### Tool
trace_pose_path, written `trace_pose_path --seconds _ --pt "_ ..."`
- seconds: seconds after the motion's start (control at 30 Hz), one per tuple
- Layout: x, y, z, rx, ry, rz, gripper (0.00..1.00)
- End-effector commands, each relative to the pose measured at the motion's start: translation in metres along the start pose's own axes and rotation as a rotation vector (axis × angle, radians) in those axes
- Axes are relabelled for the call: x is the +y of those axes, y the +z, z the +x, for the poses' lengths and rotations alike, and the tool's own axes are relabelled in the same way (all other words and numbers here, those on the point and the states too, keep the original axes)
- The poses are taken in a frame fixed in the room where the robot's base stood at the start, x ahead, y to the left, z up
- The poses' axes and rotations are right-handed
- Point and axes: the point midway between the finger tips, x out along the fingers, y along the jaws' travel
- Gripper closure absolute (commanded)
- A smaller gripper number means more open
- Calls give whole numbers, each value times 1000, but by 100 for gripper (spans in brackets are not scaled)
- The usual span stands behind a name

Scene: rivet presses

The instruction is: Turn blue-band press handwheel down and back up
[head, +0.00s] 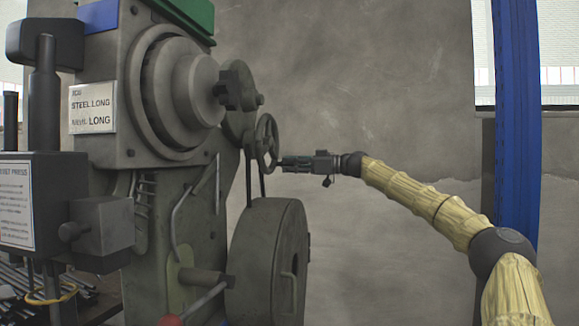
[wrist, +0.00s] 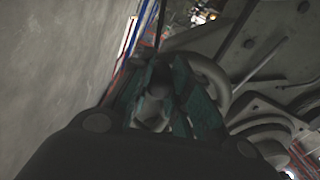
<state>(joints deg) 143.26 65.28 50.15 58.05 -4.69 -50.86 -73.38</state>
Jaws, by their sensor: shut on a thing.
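A dark spoked handwheel (head: 267,143) stands on the right side of the large grey press (head: 195,165), seen nearly edge-on in the head view. My gripper (head: 282,162) reaches in from the right and is shut on the lower right part of its rim. In the wrist view, the teal fingers of my gripper (wrist: 168,95) flank a grey piece of the wheel, and the curved rim (wrist: 215,75) runs off to the right. The fingers hide part of the grip. A blue patch (head: 99,16) and a green band (head: 190,14) show at the press top.
A big grey drum (head: 270,262) sits below the handwheel, close under my gripper. A blue post (head: 516,120) stands at the right near my arm. Bare wall fills the back. Dark rods (head: 30,280) lie at the lower left.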

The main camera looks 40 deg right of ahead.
Motion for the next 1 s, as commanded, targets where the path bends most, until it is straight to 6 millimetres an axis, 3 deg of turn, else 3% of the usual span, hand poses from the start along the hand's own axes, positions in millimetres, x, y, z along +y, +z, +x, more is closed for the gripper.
trace_pose_path --seconds 0.1,0.13,0.27,0.7,1.0 --pt "2 0 -1 1 5 2 100" --pt "2 0 -1 1 5 2 77" --pt "2 0 -1 1 5 2 57" --pt "-4 -5 -1 -1 1 -5 57" --pt "-6 -9 -40 0 3 -6 57"
